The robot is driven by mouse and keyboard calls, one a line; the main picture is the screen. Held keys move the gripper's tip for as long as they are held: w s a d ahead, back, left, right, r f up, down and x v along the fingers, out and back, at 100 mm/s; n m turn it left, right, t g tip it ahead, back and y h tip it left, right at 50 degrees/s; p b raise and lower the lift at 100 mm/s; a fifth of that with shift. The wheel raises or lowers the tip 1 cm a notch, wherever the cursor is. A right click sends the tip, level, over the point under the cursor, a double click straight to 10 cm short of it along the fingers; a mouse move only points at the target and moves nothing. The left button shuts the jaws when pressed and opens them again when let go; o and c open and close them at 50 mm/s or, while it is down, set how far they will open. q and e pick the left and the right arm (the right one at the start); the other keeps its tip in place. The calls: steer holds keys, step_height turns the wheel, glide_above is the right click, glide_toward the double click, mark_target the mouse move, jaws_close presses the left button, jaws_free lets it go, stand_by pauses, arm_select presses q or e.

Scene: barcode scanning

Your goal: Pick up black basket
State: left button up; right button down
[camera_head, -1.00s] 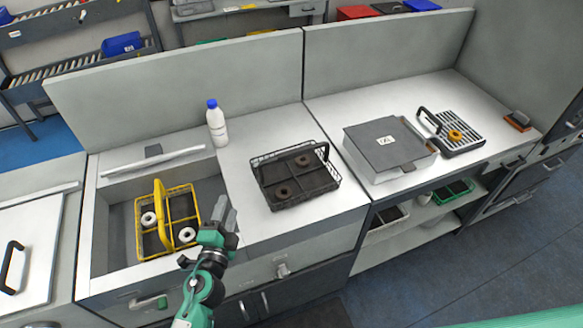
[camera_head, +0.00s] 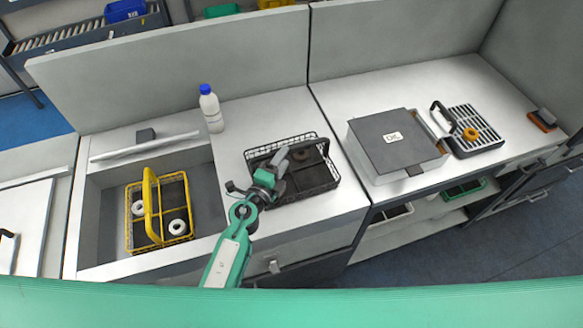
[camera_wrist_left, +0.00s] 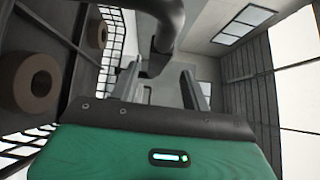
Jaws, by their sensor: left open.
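The black basket (camera_head: 322,183) stands on the white worktop, left of the grey box. It has wire mesh sides, a dark handle and brown rings in its compartments. My left gripper (camera_head: 283,158) is open over the basket at its handle and hides part of it. In the left wrist view, the dark handle (camera_wrist_left: 166,28) comes down from the top and its lower end shows between the two open fingers (camera_wrist_left: 160,88). Whether the fingers touch it I cannot tell. A brown ring (camera_wrist_left: 35,82) shows at the left. My right gripper is not in view.
A yellow basket (camera_head: 151,208) with white rings sits in the sink-like recess at left. A white bottle (camera_head: 211,110) with a blue cap stands behind. A grey box (camera_head: 396,147) and a rack (camera_head: 475,130) with an orange ring are at right. A partition (camera_head: 180,75) closes the back.

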mark_target(290, 146)
arm_select(q)
steer(key=x, duration=0.5)
steer(key=shift+w, duration=0.2)
steer(key=shift+s, duration=0.1)
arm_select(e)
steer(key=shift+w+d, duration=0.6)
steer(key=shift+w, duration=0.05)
